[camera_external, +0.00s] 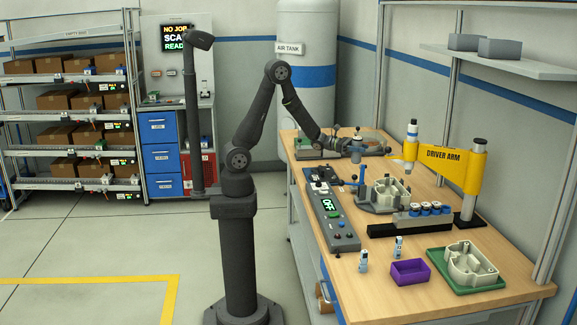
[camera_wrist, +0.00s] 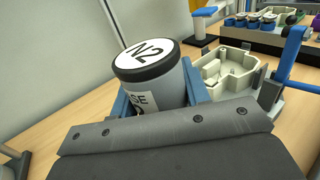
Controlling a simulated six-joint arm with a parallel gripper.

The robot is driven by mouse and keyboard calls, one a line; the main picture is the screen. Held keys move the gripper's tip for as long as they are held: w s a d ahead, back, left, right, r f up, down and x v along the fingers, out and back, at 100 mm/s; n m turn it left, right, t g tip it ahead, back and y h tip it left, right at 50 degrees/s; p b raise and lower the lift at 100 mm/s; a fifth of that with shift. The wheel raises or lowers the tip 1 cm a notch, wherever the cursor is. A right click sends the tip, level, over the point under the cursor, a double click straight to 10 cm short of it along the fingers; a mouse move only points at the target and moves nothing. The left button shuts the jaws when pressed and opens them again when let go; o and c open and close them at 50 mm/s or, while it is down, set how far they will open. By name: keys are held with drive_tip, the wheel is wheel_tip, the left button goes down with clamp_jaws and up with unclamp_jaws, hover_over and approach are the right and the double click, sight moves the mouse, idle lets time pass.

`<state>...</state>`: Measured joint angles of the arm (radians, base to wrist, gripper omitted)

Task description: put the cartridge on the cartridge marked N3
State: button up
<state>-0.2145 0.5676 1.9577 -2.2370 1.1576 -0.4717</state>
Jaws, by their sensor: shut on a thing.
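My gripper (camera_wrist: 158,96) is shut on a cartridge (camera_wrist: 150,78) with a dark rim and a white top marked N2. Its blue fingers hold the cartridge on both sides in the wrist view. In the external view my gripper (camera_external: 355,149) is over the far part of the bench, and the held cartridge is too small to make out clearly. Two small white and blue cartridges stand apart on the near bench, one on the left (camera_external: 363,262) and one on the right (camera_external: 398,247). I cannot read their marks, so I cannot tell which is N3.
A clamp fixture holding a pale housing (camera_external: 390,190) stands mid-bench, with a blue lever (camera_wrist: 291,52) beside it. A control box (camera_external: 330,215), a black rack with blue-ringed parts (camera_external: 425,211), a purple bin (camera_external: 410,272), a green tray (camera_external: 466,287) and a yellow driver arm (camera_external: 450,160) surround it.

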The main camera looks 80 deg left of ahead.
drive_tip(key=w+a+r+n+t+y, duration=0.1)
drive_tip(key=w+a+n+y, duration=0.2)
drive_tip(key=a, duration=0.7)
drive_tip(key=w+a+r+n+t+y, duration=0.15)
drive_tip(key=w+a, duration=0.35)
drive_tip(key=a, duration=0.6)
drive_tip(key=a+r+n+y, duration=0.3)
drive_tip(key=a+y, duration=0.4)
drive_tip(key=a, duration=1.5)
drive_tip(key=s+a+r+n+g+y, duration=0.1)
drive_tip(key=s+a+r+n+y, duration=0.3)
drive_tip(key=a, duration=0.6)
drive_tip(key=s+a+g+y, duration=0.15)
drive_tip(key=s+a, duration=0.35)
drive_tip(key=a, duration=0.5)
drive_tip(key=s+a+r+n+y, duration=0.25)
drive_tip(key=s+a, duration=0.25)
drive_tip(key=a, duration=0.6)
drive_tip(key=shift+y, duration=0.25)
drive_tip(key=shift+s+a+f, duration=0.95)
drive_tip(key=shift+a+f, duration=0.7)
drive_tip(key=shift+f, duration=0.1)
drive_tip(key=shift+s+a+f, duration=1)
drive_tip(key=shift+a+f, duration=0.65)
drive_tip(key=shift+f, duration=0.15)
drive_tip(key=shift+s+a+f, duration=0.95)
drive_tip(key=shift+a+f, duration=0.7)
drive_tip(key=shift+f, duration=0.1)
drive_tip(key=shift+f, duration=0.15)
